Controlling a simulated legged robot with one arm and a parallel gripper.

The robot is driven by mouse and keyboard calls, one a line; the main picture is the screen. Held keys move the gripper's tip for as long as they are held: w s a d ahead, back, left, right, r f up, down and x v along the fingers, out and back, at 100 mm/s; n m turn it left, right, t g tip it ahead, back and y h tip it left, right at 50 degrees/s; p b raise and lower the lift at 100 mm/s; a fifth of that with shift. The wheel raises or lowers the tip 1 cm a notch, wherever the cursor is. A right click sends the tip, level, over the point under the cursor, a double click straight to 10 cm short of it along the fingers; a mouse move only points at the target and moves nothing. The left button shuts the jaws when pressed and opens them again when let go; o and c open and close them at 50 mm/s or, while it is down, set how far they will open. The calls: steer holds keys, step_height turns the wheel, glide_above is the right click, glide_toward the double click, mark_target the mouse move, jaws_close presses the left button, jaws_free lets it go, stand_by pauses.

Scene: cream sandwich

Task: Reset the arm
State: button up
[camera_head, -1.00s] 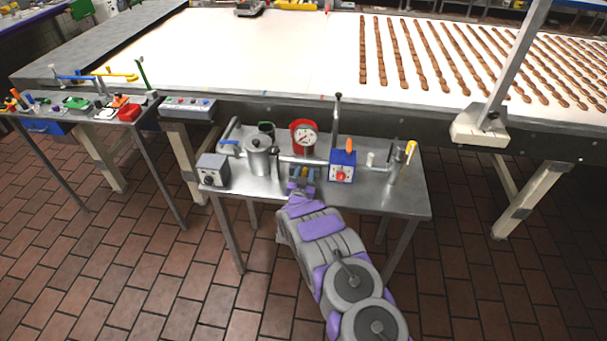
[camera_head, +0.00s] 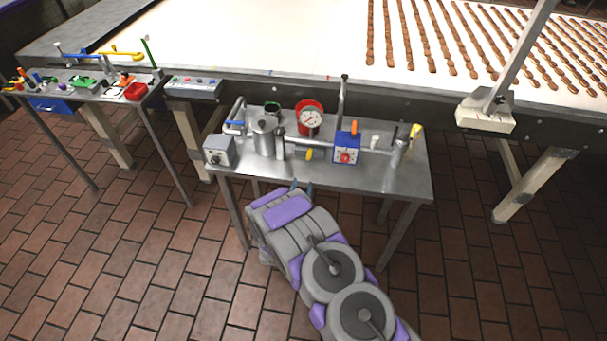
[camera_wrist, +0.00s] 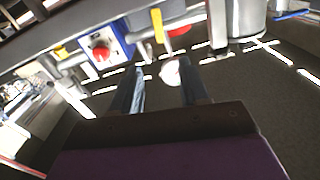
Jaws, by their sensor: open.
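My gripper (camera_head: 302,187) is at the end of my grey and purple arm, low at the front edge of the small metal table (camera_head: 372,178) in the head view. In the wrist view my gripper's two dark fingers (camera_wrist: 161,92) stand apart with nothing held between them. The pipe assembly on the table lies beyond the fingertips. It carries a blue box with a red knob (camera_head: 346,148), which also shows in the wrist view (camera_wrist: 103,48). My arm hides part of the floor below the table.
A long conveyor (camera_head: 290,60) with rows of brown pieces runs behind. A cluttered side table (camera_head: 85,84) stands at left. The tiled floor is open in front.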

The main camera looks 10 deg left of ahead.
steer(key=shift+s, duration=0.95)
steer(key=shift+w, duration=0.15)
steer(key=w+d+r+m+g, duration=0.1)
steer(key=w+d+r+g, duration=0.15)
steer(key=r+g, duration=0.4)
steer(key=s+d+r+n+g+y, duration=0.15)
steer(key=s+d+r+g, duration=0.25)
steer(key=s+r, duration=0.45)
steer(key=s+d+r+g, duration=0.3)
steer(key=s+d+r, duration=0.2)
steer(key=s, duration=0.8)
steer(key=s+d+r+n+g, duration=0.1)
steer(key=s+d+r+g, duration=0.2)
steer(key=s, duration=1)
steer(key=s+d+r+g, duration=0.3)
steer(key=s+d+r, duration=0.5)
steer(key=s, duration=0.5)
steer(key=shift+s+d+h, duration=0.25)
steer(key=shift+d+h, duration=0.2)
steer(key=shift+d, duration=0.4)
steer(key=shift+n, duration=0.25)
